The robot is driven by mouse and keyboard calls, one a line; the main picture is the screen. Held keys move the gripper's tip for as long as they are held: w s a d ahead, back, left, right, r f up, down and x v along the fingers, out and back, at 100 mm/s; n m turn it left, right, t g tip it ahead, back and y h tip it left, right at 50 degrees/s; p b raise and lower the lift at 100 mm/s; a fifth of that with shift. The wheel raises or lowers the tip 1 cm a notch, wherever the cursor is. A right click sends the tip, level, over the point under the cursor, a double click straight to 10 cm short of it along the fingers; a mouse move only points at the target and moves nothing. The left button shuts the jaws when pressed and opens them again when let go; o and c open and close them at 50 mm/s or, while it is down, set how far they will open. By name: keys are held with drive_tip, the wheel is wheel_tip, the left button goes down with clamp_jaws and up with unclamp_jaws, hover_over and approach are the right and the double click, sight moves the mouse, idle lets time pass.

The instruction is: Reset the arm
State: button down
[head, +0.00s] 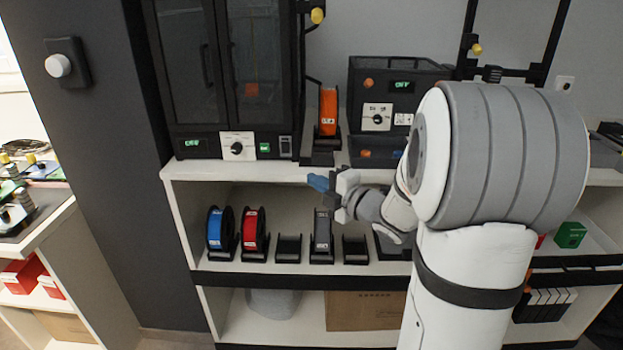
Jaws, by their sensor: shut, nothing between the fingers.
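My arm (505,160) fills the right of the head view, with a large grey ribbed section and white links. My gripper (318,183) is at the end of it, pointing left, with blue fingertips. It is shut and empty. It appears in front of the shelf unit, near the front edge of its top board (240,172). The wrist and part of the shelf's right side are partly hidden by my arm.
On the shelf top stand a black cabinet (222,75), an orange spool (328,110) on a holder and a black machine (378,125). Below are a blue spool (214,230), a red spool (249,230) and several holders. A side table (40,225) stands left.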

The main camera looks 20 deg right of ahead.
drive_tip(key=s+d+r+m+g+h+p, duration=0.3)
drive_tip(key=s+r+m+g+h+p, duration=0.3)
drive_tip(key=m+h+p, duration=0.6)
drive_tip(key=s+a+r+m+g+y+p, duration=0.2)
drive_tip(key=s+a+m+g, duration=0.1)
drive_tip(key=s, duration=0.7)
drive_tip(key=s+a+r+m+g+y+p, duration=0.2)
drive_tip(key=s+a+m+g+p, duration=0.1)
drive_tip(key=s+m, duration=0.4)
drive_tip(key=s+a+g, duration=0.1)
drive_tip(key=s+a, duration=0.1)
drive_tip(key=s, duration=0.1)
drive_tip(key=shift+s+a+m, duration=0.15)
drive_tip(key=shift+a+m, duration=0.05)
drive_tip(key=shift+m, duration=0.2)
drive_tip(key=c, duration=2.1)
unclamp_jaws()
drive_tip(key=shift+c, duration=0.2)
